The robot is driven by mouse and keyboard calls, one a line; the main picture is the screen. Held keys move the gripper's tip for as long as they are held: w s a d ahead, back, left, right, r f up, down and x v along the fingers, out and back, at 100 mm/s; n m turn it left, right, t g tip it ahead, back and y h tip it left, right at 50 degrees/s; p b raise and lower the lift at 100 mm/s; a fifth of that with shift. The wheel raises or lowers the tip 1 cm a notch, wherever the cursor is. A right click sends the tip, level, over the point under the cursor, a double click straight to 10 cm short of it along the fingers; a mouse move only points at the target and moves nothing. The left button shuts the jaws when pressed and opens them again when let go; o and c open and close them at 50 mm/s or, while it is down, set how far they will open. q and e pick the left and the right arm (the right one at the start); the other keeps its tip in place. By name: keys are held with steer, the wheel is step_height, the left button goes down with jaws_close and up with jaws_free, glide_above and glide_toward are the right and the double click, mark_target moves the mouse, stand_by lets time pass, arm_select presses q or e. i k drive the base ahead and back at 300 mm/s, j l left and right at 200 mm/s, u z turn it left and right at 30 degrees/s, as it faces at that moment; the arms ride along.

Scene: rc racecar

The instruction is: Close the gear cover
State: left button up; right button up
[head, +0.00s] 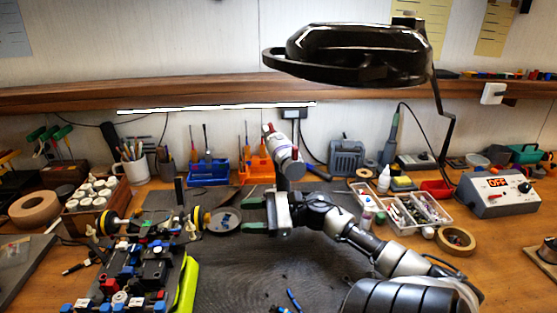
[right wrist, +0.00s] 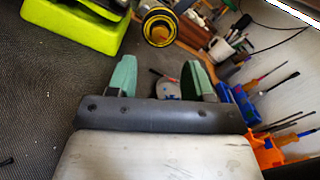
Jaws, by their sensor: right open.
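The racecar chassis (head: 140,270), with black, blue and red parts, sits at the lower left on a lime-green stand (head: 188,285). The stand also shows at the top left of the right wrist view (right wrist: 75,28). A round yellow-rimmed black part (head: 197,217) is at the chassis's right rear end; a similar yellow ring (right wrist: 158,27) shows ahead of the fingers in the wrist view. I cannot clearly pick out the gear cover. My right gripper (head: 247,216) is open and empty, right of the chassis and apart from it, green fingertips pointing left. My left gripper is out of view.
A black lamp (head: 350,55) hangs over the bench. Blue and orange tool holders (head: 208,172) stand along the back. A parts tray (head: 415,210), tape roll (head: 455,240) and power box (head: 500,193) are right. The dark mat (head: 240,265) is mostly clear in front.

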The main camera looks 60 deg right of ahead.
mark_target(179, 183)
steer(key=k+j, duration=0.2)
steer(key=j, duration=0.15)
steer(key=k+j, duration=0.2)
steer(key=j, duration=0.2)
steer(key=k+j, duration=0.2)
steer(key=j, duration=0.15)
steer(key=k, duration=0.5)
